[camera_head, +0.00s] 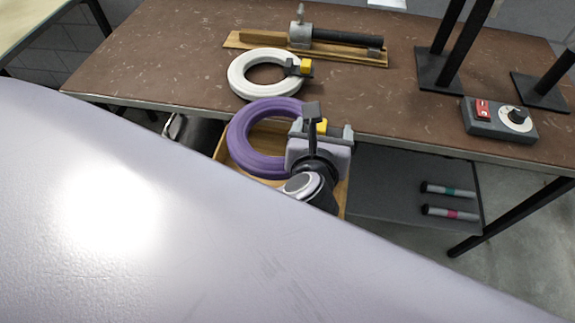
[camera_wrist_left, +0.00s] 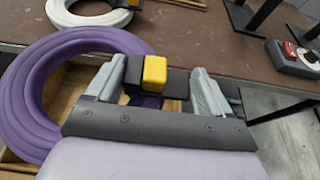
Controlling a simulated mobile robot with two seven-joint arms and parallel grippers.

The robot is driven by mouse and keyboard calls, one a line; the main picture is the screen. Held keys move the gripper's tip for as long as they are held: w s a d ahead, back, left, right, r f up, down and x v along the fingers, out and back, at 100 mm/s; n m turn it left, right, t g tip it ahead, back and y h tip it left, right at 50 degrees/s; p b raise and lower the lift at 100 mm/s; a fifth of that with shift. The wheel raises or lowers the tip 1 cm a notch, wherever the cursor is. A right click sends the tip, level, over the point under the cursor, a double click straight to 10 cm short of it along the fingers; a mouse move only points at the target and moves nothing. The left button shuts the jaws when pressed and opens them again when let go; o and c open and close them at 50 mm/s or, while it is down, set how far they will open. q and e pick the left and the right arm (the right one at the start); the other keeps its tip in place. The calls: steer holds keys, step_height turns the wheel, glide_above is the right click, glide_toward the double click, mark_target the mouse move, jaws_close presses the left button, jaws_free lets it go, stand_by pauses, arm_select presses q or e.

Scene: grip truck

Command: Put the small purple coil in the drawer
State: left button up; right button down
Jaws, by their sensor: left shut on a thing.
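The purple coil (camera_head: 243,146) is a thick ring with a black and yellow connector block. My left gripper (camera_head: 318,128) is shut on this block at the coil's right side. In the left wrist view the coil (camera_wrist_left: 30,95) extends left from the gripper (camera_wrist_left: 152,80), with the yellow part between the fingers. The open wooden drawer (camera_head: 222,150) lies below the table's front edge, and the coil is over it. I cannot tell whether the coil touches the drawer. My right gripper is not in view.
A white coil (camera_head: 240,86) lies on the brown table (camera_head: 160,50) behind the drawer. A wooden board with a metal and black tool (camera_head: 345,38) is at the back. A grey control box (camera_head: 500,121) and black stands are at the right. A lower shelf (camera_head: 390,185) holds two markers.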

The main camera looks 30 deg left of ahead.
arm_select(q)
step_height(320, 180, down, 13)
steer(key=b, duration=0.3)
steer(key=shift+w+f, duration=0.1)
steer(key=shift+f, duration=0.1)
steer(key=shift+w+a, duration=0.1)
steer(key=shift+w, duration=0.25)
steer(key=x, duration=0.3)
steer(key=shift+w+r+b, duration=0.15)
steer(key=shift+w+b, duration=0.05)
steer(key=shift+b, duration=0.2)
steer(key=o, duration=1.6)
steer(key=shift+s+f, duration=0.1)
steer(key=shift+f, duration=0.2)
steer(key=shift+c, duration=0.2)
